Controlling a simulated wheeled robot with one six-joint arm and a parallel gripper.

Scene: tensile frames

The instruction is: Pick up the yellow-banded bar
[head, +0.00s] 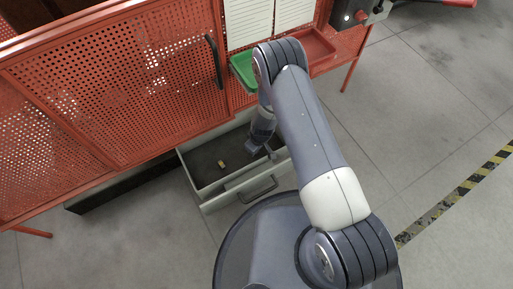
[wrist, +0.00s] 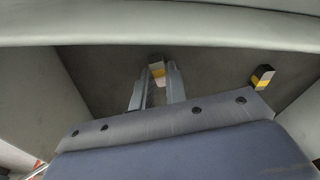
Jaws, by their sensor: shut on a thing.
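The rest of that bar is hidden. In the head view my gripper (head: 268,150) reaches down into the open drawer (head: 204,189), and the held bar cannot be made out there. A second small bar (wrist: 262,77), dark with a yellow band, lies on the drawer floor to the right in the wrist view. A small tan piece (head: 221,164) lies in the drawer left of my gripper in the head view.
The drawer walls stand close around my gripper, with a handle (head: 251,190) on its front. A red perforated cabinet (head: 120,80) rises behind. A green bin (head: 243,70) and a red tray (head: 312,50) sit above the drawer. Grey floor lies open at right.

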